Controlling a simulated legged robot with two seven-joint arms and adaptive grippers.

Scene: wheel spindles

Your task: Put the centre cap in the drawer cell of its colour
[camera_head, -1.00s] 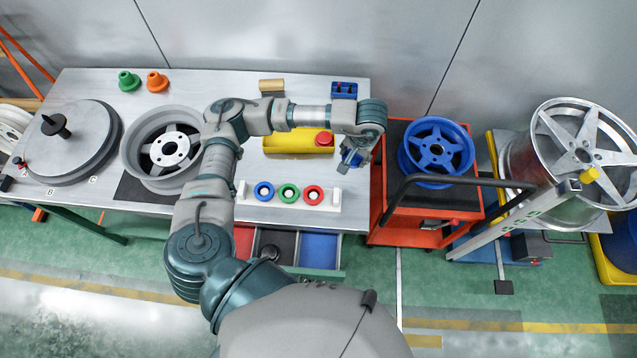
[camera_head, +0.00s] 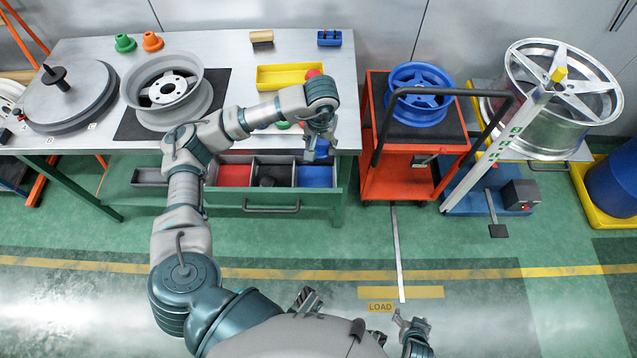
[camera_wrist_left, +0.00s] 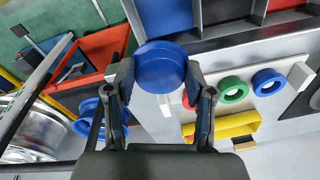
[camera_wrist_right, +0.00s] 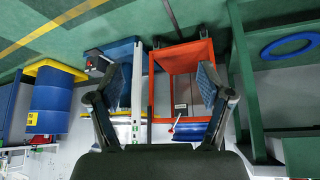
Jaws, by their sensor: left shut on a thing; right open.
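My left gripper (camera_head: 316,148) is shut on a blue centre cap (camera_wrist_left: 160,68), a round disc between its fingertips in the left wrist view. In the head view the cap (camera_head: 322,149) is partly hidden by the gripper, near the table's front edge and above the blue cell. The open drawer has a red cell (camera_head: 235,175), a dark cell (camera_head: 272,170) with a dark round thing in it, and a blue cell (camera_head: 315,177) at the right. The blue cell also shows in the left wrist view (camera_wrist_left: 165,14). My right gripper (camera_wrist_right: 165,82) is open and empty, away from the table.
A white rack holding blue (camera_wrist_left: 268,82), green (camera_wrist_left: 235,90) and red (camera_wrist_left: 188,98) rings stands behind the cap. A yellow tray (camera_head: 285,78) lies farther back. An orange trolley (camera_head: 380,170) with a blue wheel (camera_head: 418,95) stands just right of the drawer.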

